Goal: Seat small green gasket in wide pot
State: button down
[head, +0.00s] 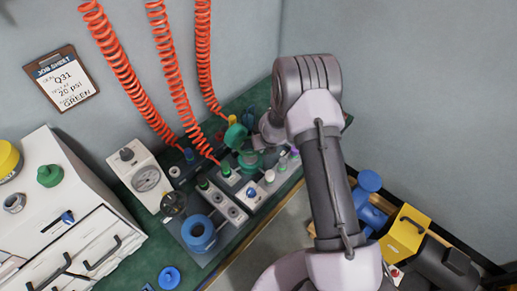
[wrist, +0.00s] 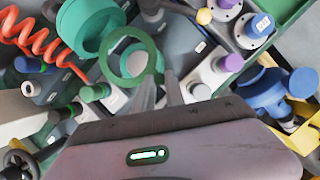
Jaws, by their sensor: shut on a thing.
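A small green gasket (wrist: 116,66), a flat ring, is at the fingertips of my gripper (wrist: 160,76) in the wrist view. The gripper is shut on its edge, and the ring's open middle shows. In the head view the gasket (head: 250,161) shows just left of my gripper (head: 262,146), over the crowded bench. A wider teal-green round pot (wrist: 82,28) stands behind and left of the gasket in the wrist view; in the head view it (head: 235,135) is just beyond the ring. The gasket looks apart from it, but their height difference cannot be told.
A blue pot (head: 198,233) stands at the front of the bench. Grey fixtures with coloured caps crowd around the gripper. Orange coiled hoses (head: 170,70) hang at the left. A gauge box (head: 146,178) stands left; a yellow box (head: 406,232) is right.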

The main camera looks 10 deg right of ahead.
jog(key=shift+w+f, duration=0.15)
jog(key=shift+w, duration=0.2)
jog(key=f+b, duration=0.2)
jog(key=s+f+b, duration=0.1)
jog(key=f+b, duration=0.1)
jog(key=b, duration=0.1)
jog(key=shift+f+b, duration=0.3)
jog(key=shift+f, duration=0.1)
jog(key=shift+s+f+b, duration=0.15)
jog(key=shift+f+b, duration=1.3)
jog(key=shift+b, duration=0.1)
dwell(0.4)
jog(key=c, duration=1.3)
grip_release()
jog(key=p+v, duration=0.6)
jog(key=v, duration=1.1)
jog(key=shift+s+r, duration=0.15)
jog(key=shift+r, duration=0.05)
